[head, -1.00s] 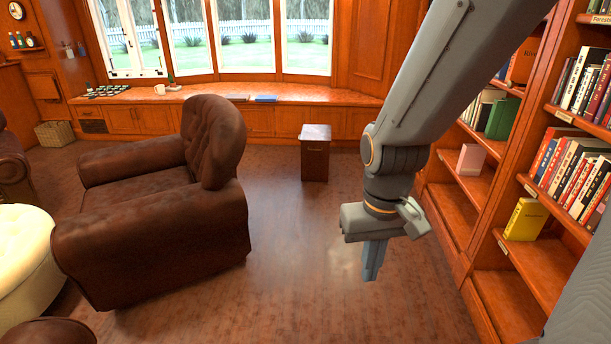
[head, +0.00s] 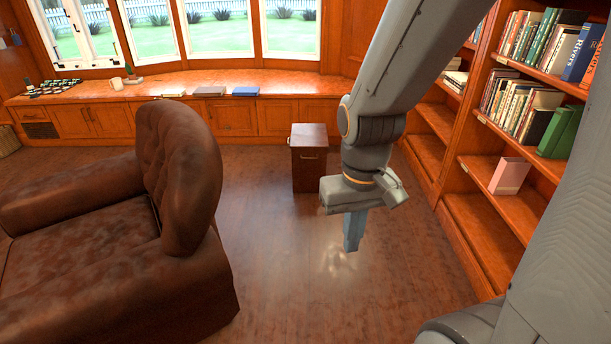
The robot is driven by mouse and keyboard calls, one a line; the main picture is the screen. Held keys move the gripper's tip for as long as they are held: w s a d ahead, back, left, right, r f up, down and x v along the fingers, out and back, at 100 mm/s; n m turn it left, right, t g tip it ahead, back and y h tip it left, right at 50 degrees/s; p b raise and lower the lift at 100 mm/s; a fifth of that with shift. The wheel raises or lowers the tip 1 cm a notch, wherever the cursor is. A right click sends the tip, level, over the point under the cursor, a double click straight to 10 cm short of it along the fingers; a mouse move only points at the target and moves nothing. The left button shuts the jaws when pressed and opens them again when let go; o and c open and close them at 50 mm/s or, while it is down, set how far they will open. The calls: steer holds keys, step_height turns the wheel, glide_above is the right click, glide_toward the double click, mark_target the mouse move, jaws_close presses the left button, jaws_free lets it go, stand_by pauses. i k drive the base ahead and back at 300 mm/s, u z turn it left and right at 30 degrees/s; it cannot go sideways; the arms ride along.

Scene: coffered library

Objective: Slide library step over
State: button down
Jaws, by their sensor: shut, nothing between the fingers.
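My gripper (head: 351,244) points down, shut and empty. In the picture it hangs just right of the step and lower, nearer to me, with floor showing below it. I see no contact between the gripper and the step. My gripper and wrist overlap the area beside the step's lower right.
A brown leather armchair (head: 180,190) fills the left. Bookshelves (head: 480,225) with books and a pink box (head: 509,175) line the right. The window seat (head: 230,82) runs along the back, with blue and grey books on it.

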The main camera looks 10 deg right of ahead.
mark_target(308, 143)
steer(key=i, duration=2.15)
steer(key=z, duration=1)
